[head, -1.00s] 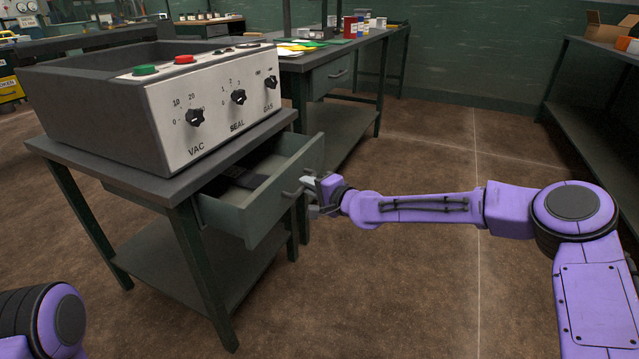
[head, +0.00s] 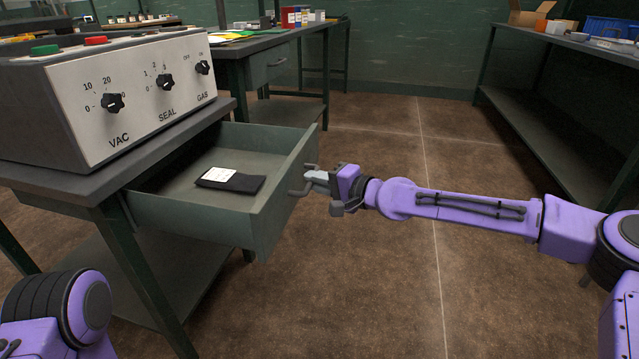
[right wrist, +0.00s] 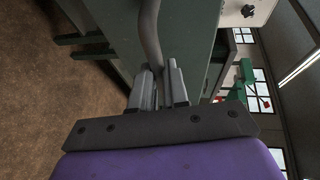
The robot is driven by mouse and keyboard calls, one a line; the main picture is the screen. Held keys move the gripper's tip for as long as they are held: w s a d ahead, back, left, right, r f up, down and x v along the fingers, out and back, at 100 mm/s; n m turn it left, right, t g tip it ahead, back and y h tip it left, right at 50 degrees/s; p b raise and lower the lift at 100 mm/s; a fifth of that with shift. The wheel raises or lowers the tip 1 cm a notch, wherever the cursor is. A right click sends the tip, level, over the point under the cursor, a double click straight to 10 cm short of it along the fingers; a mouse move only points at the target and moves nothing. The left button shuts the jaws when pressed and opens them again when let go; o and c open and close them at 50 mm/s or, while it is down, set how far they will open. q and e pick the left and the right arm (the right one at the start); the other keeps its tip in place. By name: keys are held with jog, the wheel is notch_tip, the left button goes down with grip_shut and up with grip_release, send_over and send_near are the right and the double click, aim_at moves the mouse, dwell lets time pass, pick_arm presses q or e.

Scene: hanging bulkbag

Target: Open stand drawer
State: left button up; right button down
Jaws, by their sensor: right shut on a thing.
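The stand drawer (head: 195,215) is a green-grey box pulled well out from under the stand's top (head: 75,190). Its inside shows, with a dark folded item bearing a white label (head: 232,180) on its floor. My right gripper (head: 312,182) is at the drawer's front panel, shut on its bar handle (head: 297,192). In the right wrist view the two fingers (right wrist: 160,88) close around the handle bar (right wrist: 150,35). My left gripper is out of view; only part of my left arm shows at the lower left.
A control box (head: 130,95) with VAC, SEAL and GAS knobs sits on the stand. A second workbench (head: 265,50) stands behind, with cans and papers on it. A shelf bench (head: 560,50) runs along the right. Brown floor in the middle is open.

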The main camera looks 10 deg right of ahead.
jog(key=shift+s, duration=0.1)
jog(key=c, duration=1.1)
grip_release()
jog(key=shift+c, duration=0.2)
jog(key=p+v, duration=0.3)
jog(key=v, duration=0.7)
jog(key=shift+d, duration=0.2)
jog(key=shift+s+r, duration=0.15)
